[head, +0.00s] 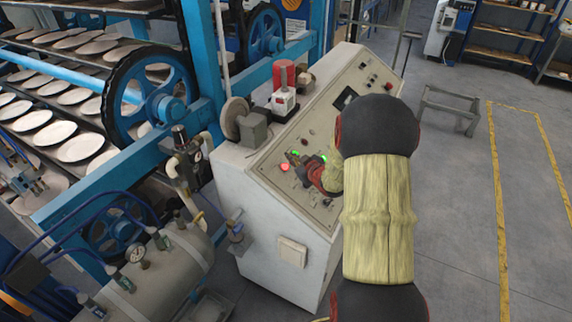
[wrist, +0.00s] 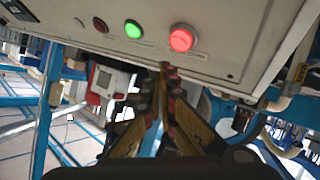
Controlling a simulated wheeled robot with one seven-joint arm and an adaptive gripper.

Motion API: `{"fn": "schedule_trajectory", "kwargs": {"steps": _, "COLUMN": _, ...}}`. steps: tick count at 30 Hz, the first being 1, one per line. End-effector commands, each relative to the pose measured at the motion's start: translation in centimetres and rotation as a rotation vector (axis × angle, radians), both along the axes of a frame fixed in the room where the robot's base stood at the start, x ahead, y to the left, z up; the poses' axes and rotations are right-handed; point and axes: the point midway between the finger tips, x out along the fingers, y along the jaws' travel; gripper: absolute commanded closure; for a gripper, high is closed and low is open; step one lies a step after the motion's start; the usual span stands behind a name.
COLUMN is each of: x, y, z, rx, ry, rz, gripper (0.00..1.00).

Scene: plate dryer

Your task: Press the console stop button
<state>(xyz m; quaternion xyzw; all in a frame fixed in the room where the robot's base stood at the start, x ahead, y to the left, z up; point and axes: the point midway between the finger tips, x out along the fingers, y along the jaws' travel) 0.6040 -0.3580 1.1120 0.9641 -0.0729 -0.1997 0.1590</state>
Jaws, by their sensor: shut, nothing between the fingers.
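The console (head: 222,178) has a sloped beige panel with small buttons and lamps. A lit red button (head: 284,168) sits near the panel's lower left, with green lit ones close by. My gripper (head: 301,164) is over this part of the panel, partly hidden by my arm. In the wrist view the lit red button (wrist: 182,38) is beside a lit green button (wrist: 133,28) and a dark red one (wrist: 100,24). My gripper's fingertips (wrist: 166,69) are together, empty, and just below the red button in the picture. I cannot tell whether they touch the panel. No button label is readable.
A red-and-white device (head: 284,98) and a grey wheel (head: 234,117) stand at the console's left edge. The blue dryer frame (head: 165,150) with plate racks is at the left. A tank (head: 165,275) stands at lower left. The floor (head: 455,200) at right is open.

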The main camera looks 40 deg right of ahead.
Motion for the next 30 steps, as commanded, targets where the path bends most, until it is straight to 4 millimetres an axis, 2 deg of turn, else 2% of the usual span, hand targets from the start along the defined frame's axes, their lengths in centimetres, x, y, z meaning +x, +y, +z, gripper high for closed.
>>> {"fn": "schedule_trajectory", "kwargs": {"steps": 1, "x": -0.2, "y": -0.1, "z": 0.7, "rx": 0.000, "ry": 0.000, "rz": -0.001, "gripper": 1.00}}
{"fn": "schedule_trajectory", "kwargs": {"steps": 9, "x": -1.3, "y": -0.6, "z": 2.6, "rx": -0.002, "ry": 0.000, "rz": 0.000, "gripper": 1.00}}
{"fn": "schedule_trajectory", "kwargs": {"steps": 30, "x": -1.4, "y": -0.6, "z": 2.5, "rx": -0.001, "ry": 0.000, "rz": 0.000, "gripper": 1.00}}
